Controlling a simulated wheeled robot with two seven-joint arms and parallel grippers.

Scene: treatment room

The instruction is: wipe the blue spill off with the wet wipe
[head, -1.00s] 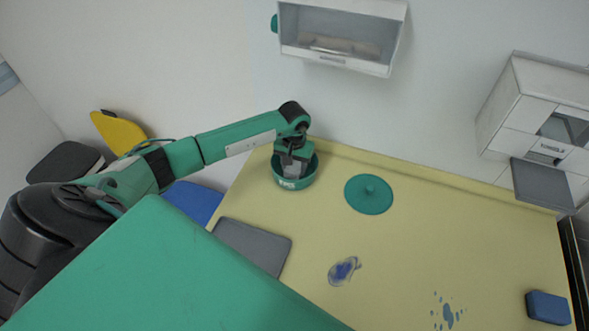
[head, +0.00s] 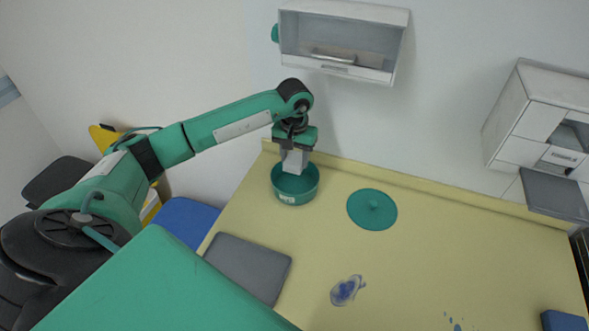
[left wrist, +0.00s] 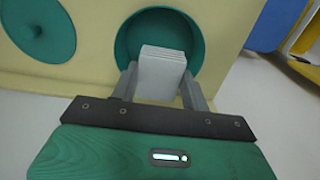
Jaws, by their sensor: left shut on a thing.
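My left gripper (head: 295,150) is shut on a white folded wipe (head: 293,161), just above the green bowl (head: 295,190). In the left wrist view, the wipe (left wrist: 161,73) is a pale layered block between the two fingers, with the round bowl (left wrist: 150,28) behind it. A blue-violet spill (head: 346,290) with a paler smear lies on the yellow counter, in front of the bowl and to its right. A second patch of blue splashes (head: 454,323) is partly cut off at the bottom edge. My right gripper is not in view.
A green round lid (head: 372,209) lies right of the bowl. A grey tray (head: 248,266) lies at the counter's left edge. A blue block (head: 563,321) is at the bottom right. A wall cabinet (head: 340,42) hangs behind.

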